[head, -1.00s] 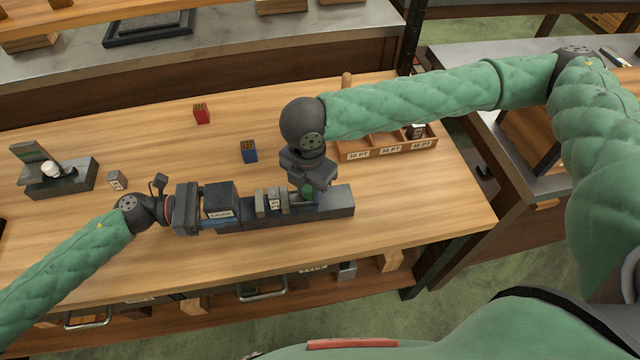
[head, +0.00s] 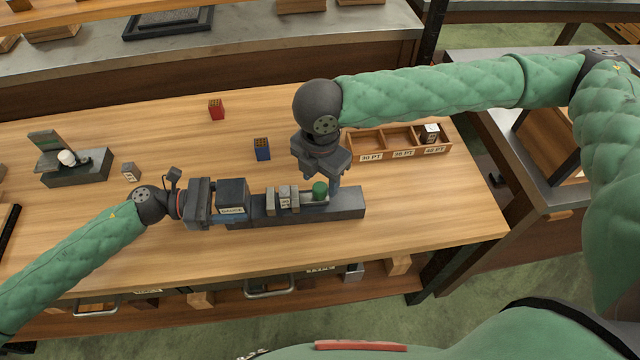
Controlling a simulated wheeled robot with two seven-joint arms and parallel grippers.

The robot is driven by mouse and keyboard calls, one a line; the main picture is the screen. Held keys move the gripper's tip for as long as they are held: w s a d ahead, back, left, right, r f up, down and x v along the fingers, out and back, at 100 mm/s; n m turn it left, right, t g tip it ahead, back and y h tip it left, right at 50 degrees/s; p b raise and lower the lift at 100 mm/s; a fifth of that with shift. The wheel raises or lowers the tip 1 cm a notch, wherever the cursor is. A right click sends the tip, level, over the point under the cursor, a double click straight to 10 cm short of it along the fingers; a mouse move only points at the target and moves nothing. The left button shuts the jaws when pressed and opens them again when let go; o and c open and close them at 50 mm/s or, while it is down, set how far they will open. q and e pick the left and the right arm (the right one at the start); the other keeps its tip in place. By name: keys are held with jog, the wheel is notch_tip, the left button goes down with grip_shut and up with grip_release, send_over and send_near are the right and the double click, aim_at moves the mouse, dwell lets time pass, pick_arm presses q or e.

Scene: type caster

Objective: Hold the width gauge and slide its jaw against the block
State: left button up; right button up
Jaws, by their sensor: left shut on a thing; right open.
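The width gauge (head: 348,203) is a long dark grey bar lying on the wooden bench, with a labelled housing at its left end. A small pale marked block (head: 284,198) sits between two grey jaw pieces on it; whether both jaws touch the block is too small to tell. A green knob (head: 320,189) stands on the slide right of the jaws. My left gripper (head: 213,203) is shut on the gauge's left end. My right gripper (head: 330,179) is open, just above and behind the green knob, apparently apart from it.
A wooden tray (head: 447,151) with labelled compartments and one block stands behind at right. A red block (head: 216,110) and blue block (head: 262,149) stand behind the gauge. A grey device (head: 77,172) and a small block (head: 130,171) are at left. The bench front is clear.

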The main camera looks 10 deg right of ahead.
aim_at(320, 186)
notch_tip(320, 186, up, 8)
jog(key=shift+r, duration=0.2)
dwell(0.7)
pick_arm(q)
jog(key=o, duration=1.1)
jog(key=a, duration=0.8)
jog(key=a+r, duration=0.1)
jog(key=a, duration=0.3)
jog(key=shift+w, duration=0.3)
jog(key=shift+r, duration=0.15)
